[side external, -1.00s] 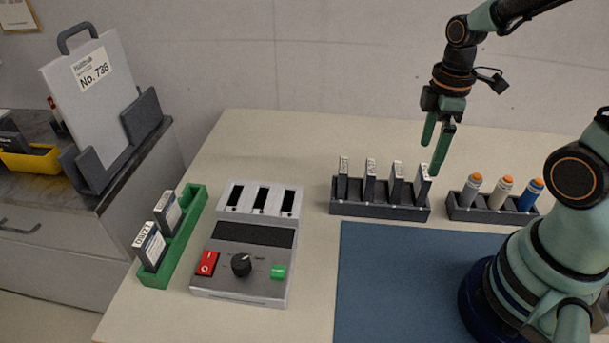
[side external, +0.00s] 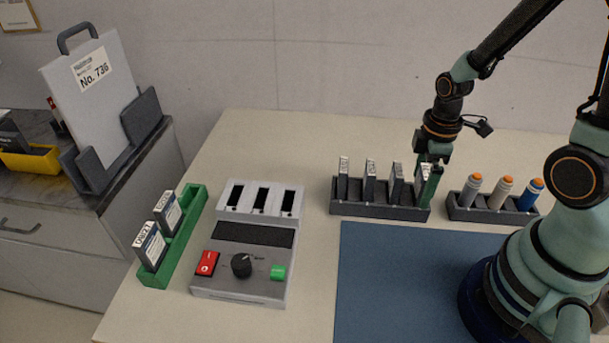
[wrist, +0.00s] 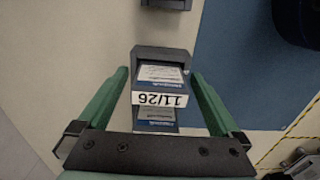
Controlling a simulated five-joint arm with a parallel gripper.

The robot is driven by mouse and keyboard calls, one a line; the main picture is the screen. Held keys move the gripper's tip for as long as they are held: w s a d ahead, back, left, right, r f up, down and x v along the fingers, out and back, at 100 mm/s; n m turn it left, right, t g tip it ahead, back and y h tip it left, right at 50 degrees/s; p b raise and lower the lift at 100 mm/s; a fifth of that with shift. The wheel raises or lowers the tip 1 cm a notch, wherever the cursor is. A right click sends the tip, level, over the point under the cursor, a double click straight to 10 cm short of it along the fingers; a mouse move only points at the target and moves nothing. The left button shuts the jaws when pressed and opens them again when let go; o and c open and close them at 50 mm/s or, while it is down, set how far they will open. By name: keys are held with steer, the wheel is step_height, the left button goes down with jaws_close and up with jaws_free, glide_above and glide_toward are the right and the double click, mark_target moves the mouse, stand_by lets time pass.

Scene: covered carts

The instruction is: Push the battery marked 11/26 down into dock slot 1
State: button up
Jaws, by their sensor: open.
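The battery marked 11/26 (wrist: 160,99) stands between the fingers of my gripper (wrist: 160,76) in the wrist view. My fingers are open, one on each side, with a gap visible. In the side external view, my gripper (side external: 428,181) is lowered around the rightmost battery (side external: 422,176) of the dark rack (side external: 375,210); one finger is partly hidden. The battery still sits in the rack. The dock is a grey unit (side external: 230,275) left of the rack, with three dark slots (side external: 260,200) along its back, all empty. Slot numbers are not readable.
Other batteries (side external: 370,180) stand in the rack. A holder with orange-topped cylinders (side external: 502,188) is close on the right. A green tray (side external: 186,228) with two batteries lies left of the dock. A blue mat (side external: 400,280) lies clear in front.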

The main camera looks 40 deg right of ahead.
steer(key=c, duration=1.5)
steer(key=shift+c, duration=0.2)
steer(key=shift+r, duration=0.15)
